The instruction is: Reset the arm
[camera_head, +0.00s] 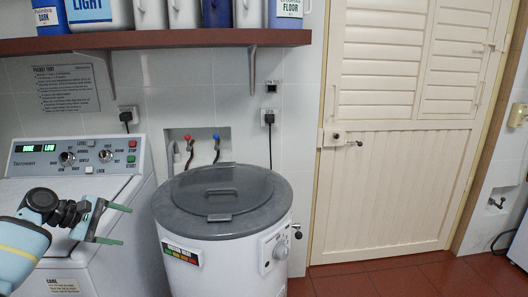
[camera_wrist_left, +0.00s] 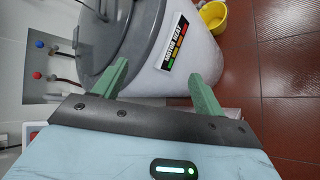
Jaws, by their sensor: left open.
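My left arm comes in from the lower left of the head view. Its gripper (camera_head: 123,225) has green fingers that stand apart with nothing between them. It is in front of the white washing machine (camera_head: 105,185) and left of the round white washer (camera_head: 222,262) with the grey lid. In the left wrist view the two green fingers (camera_wrist_left: 160,82) are spread wide and empty, pointing toward the round washer (camera_wrist_left: 150,65) and its label. My right arm and gripper are not in either view.
A shelf (camera_head: 170,40) with several bottles runs along the wall above the machines. A closed cream door (camera_head: 390,190) stands at the right. The red tiled floor (camera_head: 400,278) before it is clear. A yellow bucket (camera_wrist_left: 213,17) shows in the left wrist view.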

